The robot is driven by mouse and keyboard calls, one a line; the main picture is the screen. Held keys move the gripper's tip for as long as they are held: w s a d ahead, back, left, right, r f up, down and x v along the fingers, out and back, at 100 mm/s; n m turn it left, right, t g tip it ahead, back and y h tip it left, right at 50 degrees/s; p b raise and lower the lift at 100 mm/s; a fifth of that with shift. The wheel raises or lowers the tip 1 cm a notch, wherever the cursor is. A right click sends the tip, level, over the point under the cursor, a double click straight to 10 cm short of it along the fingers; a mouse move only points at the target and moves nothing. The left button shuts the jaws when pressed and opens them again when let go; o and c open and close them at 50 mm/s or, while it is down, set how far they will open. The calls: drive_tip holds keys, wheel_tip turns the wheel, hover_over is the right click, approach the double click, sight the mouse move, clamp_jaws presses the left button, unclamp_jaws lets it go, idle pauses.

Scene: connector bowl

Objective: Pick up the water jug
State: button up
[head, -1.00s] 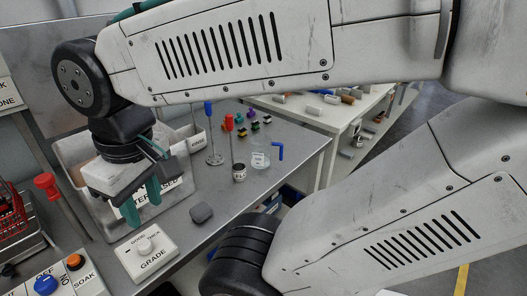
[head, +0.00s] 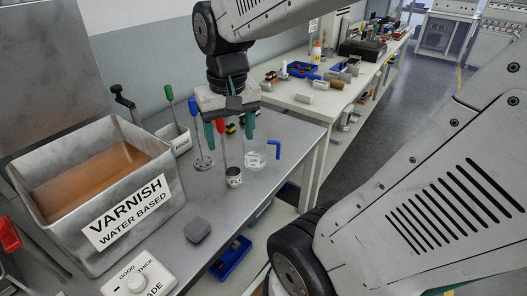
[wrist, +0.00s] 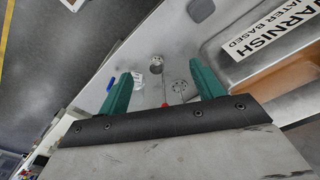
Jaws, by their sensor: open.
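The water jug (head: 256,160) is a small clear vessel with a pale label and a blue handle on its right. It stands upright on the grey metal bench. In the wrist view its blue handle (wrist: 110,84) shows left of the left finger, which partly hides the jug. My gripper (head: 229,140) is open and empty, with its green fingers pointing down.
A blue-handled stand (head: 203,162) is nearby. A varnish tank (head: 180,205) fills the left, with a grey block (head: 197,229) in front. A white table (head: 312,112) holds several parts behind.

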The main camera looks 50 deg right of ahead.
drive_tip(key=w+d+f+m, duration=0.4)
drive_tip(key=d, duration=0.5)
drive_tip(key=m, duration=0.4)
hover_over(273, 142)
drive_tip(key=shift+g, duration=0.4)
wheel_tip(273, 142, down, 6)
drive_tip(key=shift+s+r, duration=0.1)
drive_tip(key=shift+d+f+m, duration=0.3)
drive_tip(key=shift+d+f, duration=0.25)
drive_tip(key=shift+f, duration=0.2)
drive_tip(key=f, duration=0.5)
drive_tip(key=shift+w+a+f, duration=0.25)
drive_tip(key=shift+f, duration=0.8)
drive_tip(key=c, duration=1.2)
